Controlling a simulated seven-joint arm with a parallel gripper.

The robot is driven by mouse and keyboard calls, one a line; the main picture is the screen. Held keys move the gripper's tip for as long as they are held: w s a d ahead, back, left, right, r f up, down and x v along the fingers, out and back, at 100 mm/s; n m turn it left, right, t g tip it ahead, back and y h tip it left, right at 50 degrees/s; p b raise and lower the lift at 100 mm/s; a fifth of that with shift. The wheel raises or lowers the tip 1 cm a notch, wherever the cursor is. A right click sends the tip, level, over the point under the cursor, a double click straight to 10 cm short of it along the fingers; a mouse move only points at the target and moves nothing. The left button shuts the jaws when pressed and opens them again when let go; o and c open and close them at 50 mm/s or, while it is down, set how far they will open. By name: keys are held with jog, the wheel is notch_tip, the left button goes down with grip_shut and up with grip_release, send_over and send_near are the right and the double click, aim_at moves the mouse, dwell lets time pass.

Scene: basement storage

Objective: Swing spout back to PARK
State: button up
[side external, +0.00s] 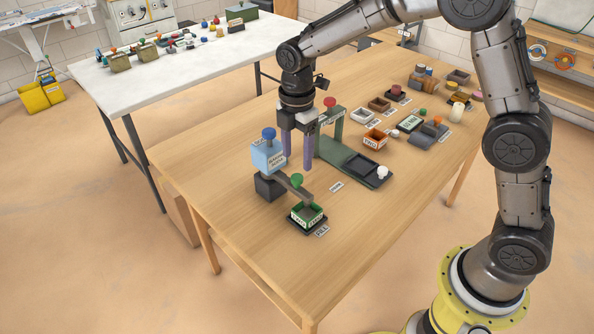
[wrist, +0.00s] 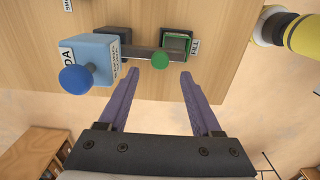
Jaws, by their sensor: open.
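The blue dispenser (side external: 267,156) with a dark blue top knob stands on a dark base near the table's left side. Its grey spout (side external: 303,193) carries a green knob (side external: 297,179) and reaches over the green container (side external: 306,222) by the FILL label (side external: 322,231). The PARK label (side external: 336,187) lies on the table right of the spout. My gripper (side external: 296,165) is open and empty, above and behind the spout. In the wrist view, the green knob (wrist: 160,60) is just beyond the gap between my fingertips (wrist: 159,73), and the spout (wrist: 142,54) points at the FILL label (wrist: 195,46).
A green press-like stand (side external: 330,143) with a red knob is close behind my gripper. A dark tray (side external: 362,170) with a white knob lies to the right. Several small bins stand farther back. The table's front is bare.

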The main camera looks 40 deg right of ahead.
aim_at(297, 176)
notch_tip(297, 176, down, 6)
jog(key=shift+r, duration=0.15)
jog(key=shift+c, duration=0.2)
grip_shut()
dwell(1.4)
